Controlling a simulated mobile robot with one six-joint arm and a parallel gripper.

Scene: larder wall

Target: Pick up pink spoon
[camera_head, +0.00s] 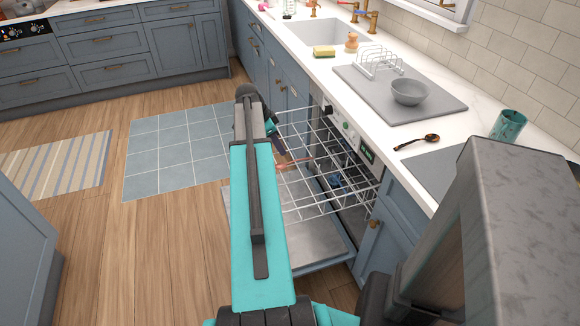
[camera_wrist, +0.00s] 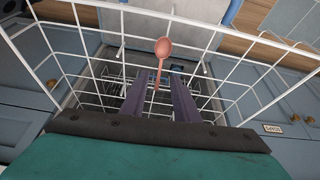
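The pink spoon (camera_wrist: 162,50) is in the wire dishwasher rack (camera_wrist: 235,72), its bowl toward the top of the wrist view and its handle running down between my fingers. In the head view the spoon (camera_head: 282,167) shows just beyond my gripper (camera_head: 284,152), partly hidden by it. In the wrist view my gripper (camera_wrist: 159,88) has its two dark fingers apart, one on each side of the handle. I see a gap on both sides, so the fingers do not appear to touch it. How high the fingers are relative to the spoon is hard to tell.
The rack is pulled out above the open dishwasher door (camera_head: 318,245), with wire sides around my fingers. On the counter to the right are a brown spoon (camera_head: 418,141), a grey bowl (camera_head: 409,91) and a teal cup (camera_head: 508,125).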

